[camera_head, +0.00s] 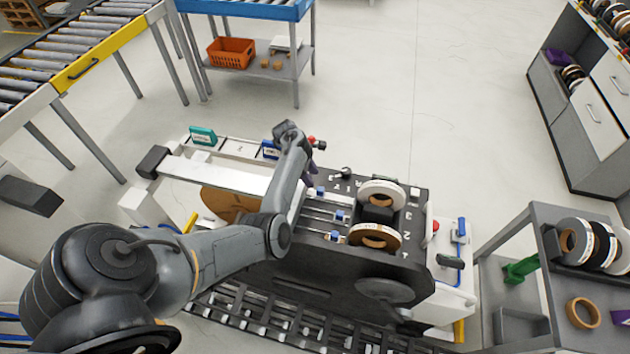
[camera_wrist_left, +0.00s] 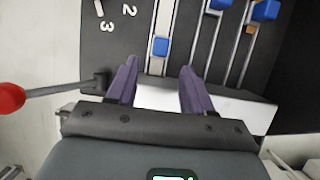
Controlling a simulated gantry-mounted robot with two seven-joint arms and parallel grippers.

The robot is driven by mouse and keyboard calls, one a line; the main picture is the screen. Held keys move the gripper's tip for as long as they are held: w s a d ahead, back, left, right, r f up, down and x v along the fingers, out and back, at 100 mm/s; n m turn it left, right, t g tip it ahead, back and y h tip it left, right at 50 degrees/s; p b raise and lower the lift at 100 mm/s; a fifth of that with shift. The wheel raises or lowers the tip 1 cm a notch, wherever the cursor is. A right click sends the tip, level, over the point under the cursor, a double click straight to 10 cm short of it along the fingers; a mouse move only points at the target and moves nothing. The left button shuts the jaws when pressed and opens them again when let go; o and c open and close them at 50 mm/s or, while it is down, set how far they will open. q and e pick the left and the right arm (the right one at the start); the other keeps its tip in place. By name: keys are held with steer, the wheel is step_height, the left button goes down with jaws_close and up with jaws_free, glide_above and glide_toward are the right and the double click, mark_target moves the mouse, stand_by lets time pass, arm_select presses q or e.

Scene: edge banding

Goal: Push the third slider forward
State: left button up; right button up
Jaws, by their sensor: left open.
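Several small blue slider blocks sit on parallel rails on the dark machine top; in the head view one is the near slider (camera_head: 334,235), one the middle slider (camera_head: 339,215) and one the far slider (camera_head: 320,191). My left gripper (camera_head: 309,178) is at the rails' left end, partly hidden by its own wrist. In the left wrist view its purple fingers (camera_wrist_left: 158,82) are open and empty. One slider (camera_wrist_left: 160,46) lies ahead of the gap between them, apart from both. Two more sliders (camera_wrist_left: 220,4) (camera_wrist_left: 265,10) are at the upper right. My right gripper is not seen.
A red-knobbed lever (camera_wrist_left: 10,97) stands left of the fingers in the wrist view. Tape rolls (camera_head: 375,236) sit on the machine right of the rails. A roller conveyor (camera_head: 75,60) and a cart (camera_head: 555,225) stand apart.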

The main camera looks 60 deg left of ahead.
arm_select(q)
steer(key=shift+p+v, duration=0.3)
steer(key=shift+v, duration=1.85)
